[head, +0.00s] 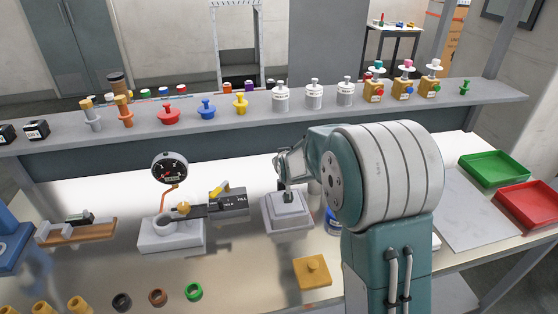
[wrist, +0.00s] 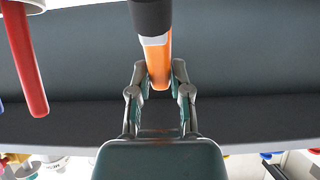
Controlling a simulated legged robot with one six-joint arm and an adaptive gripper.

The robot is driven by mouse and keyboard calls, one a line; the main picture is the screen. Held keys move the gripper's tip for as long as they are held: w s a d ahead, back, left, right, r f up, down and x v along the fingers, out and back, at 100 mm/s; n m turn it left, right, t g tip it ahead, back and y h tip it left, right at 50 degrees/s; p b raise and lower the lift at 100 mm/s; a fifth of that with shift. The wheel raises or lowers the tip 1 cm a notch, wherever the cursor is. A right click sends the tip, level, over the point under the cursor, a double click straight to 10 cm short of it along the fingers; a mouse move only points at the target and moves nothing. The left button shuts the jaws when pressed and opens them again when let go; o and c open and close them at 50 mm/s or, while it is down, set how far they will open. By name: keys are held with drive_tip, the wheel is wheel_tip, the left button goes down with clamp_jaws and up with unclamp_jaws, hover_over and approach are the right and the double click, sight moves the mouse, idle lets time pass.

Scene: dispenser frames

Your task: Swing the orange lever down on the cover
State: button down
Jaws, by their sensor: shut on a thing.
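My gripper (wrist: 160,82) is shut on the orange lever (wrist: 157,62), with one finger on each side of it. Above the fingers in the wrist view, the lever runs into a pale collar and a black part that leaves the top of the picture. In the head view my gripper (head: 286,178) is over a pale grey stepped block (head: 290,224) on the bench, which may be the cover. The orange of the lever cannot be made out there, and my wrist and arm hide part of that area.
A gauge stand (head: 170,240) and a dark box (head: 229,202) with a yellow lever are to the left. A yellow plate (head: 313,271) lies in front. The shelf (head: 215,110) with knobs and bottles runs behind. A red rod (wrist: 24,65) is left of my gripper in the wrist view.

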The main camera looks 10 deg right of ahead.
drive_tip(key=shift+s+f+t, duration=0.1)
drive_tip(key=shift+s+t, duration=0.85)
drive_tip(key=shift+t, duration=0.55)
drive_tip(key=c, duration=0.6)
unclamp_jaws()
drive_tip(key=shift+f, duration=0.1)
drive_tip(key=shift+o, duration=0.2)
drive_tip(key=shift+r, duration=0.2)
drive_tip(key=shift+s, duration=0.1)
drive_tip(key=v, duration=1.1)
drive_tip(key=shift+s, duration=0.4)
drive_tip(key=shift+a, duration=0.1)
